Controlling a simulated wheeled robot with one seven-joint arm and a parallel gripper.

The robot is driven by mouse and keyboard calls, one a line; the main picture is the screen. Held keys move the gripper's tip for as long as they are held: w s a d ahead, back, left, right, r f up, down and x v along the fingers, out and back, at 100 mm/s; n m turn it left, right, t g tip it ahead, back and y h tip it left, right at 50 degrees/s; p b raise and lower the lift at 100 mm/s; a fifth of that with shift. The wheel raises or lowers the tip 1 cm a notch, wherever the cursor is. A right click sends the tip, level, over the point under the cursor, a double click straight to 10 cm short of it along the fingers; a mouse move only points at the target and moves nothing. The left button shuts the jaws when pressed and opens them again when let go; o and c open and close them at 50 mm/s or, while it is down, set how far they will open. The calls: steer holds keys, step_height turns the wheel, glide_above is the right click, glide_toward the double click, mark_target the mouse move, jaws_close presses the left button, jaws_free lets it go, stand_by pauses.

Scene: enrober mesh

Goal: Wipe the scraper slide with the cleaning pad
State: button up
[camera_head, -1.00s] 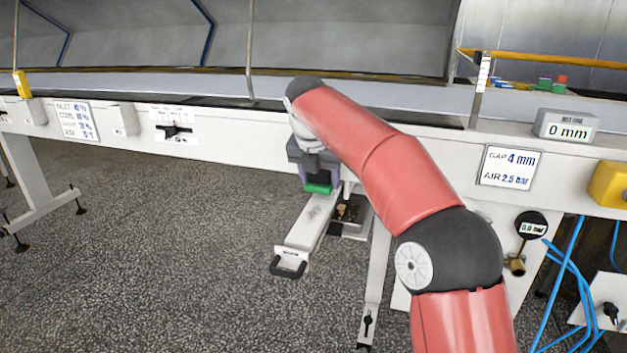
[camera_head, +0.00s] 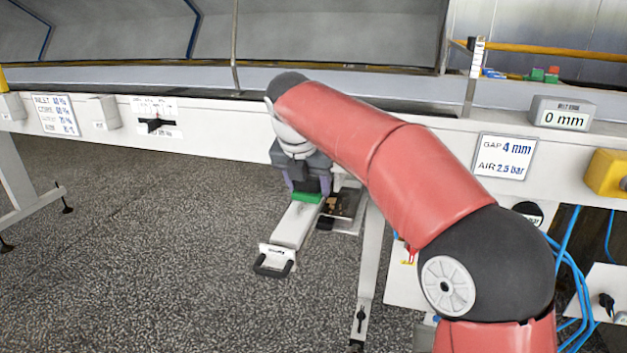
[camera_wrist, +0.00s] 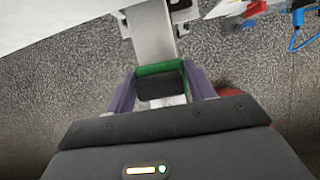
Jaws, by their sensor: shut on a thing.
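My gripper (camera_head: 306,188) is shut on the cleaning pad (camera_head: 306,198), which has a green face and a dark block between the purple fingers. The pad also shows in the wrist view (camera_wrist: 162,70), held between both fingers. The scraper slide (camera_head: 296,226) is a long, pale plate sticking out from under the machine's frame, with a dark handle at its near end. The pad is over the slide's upper part in the head view. I cannot tell whether it touches. In the wrist view the slide (camera_wrist: 152,35) runs away beyond the pad. Its far end is hidden.
The machine's white side beam (camera_head: 225,140) runs across behind my gripper. A machine leg (camera_head: 368,265) stands right of the slide. A metal tray with brown residue (camera_head: 343,208) lies beside the slide. Blue hoses (camera_head: 566,262) hang at the right.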

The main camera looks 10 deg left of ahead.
mark_target(298, 215)
steer(key=shift+s+a+b, duration=0.15)
steer(key=shift+s+b, duration=0.3)
steer(key=shift+s, duration=1.75)
steer(key=shift+s+a+f+b, duration=0.15)
steer(key=shift+s+b, duration=0.15)
steer(key=shift+s, duration=1.35)
step_height(298, 215, up, 3)
steer(key=p, duration=0.3)
steer(key=shift+f, duration=0.2)
steer(key=shift+r, duration=1.75)
steer(key=shift+r, duration=0.1)
steer(key=shift+r, duration=1.4)
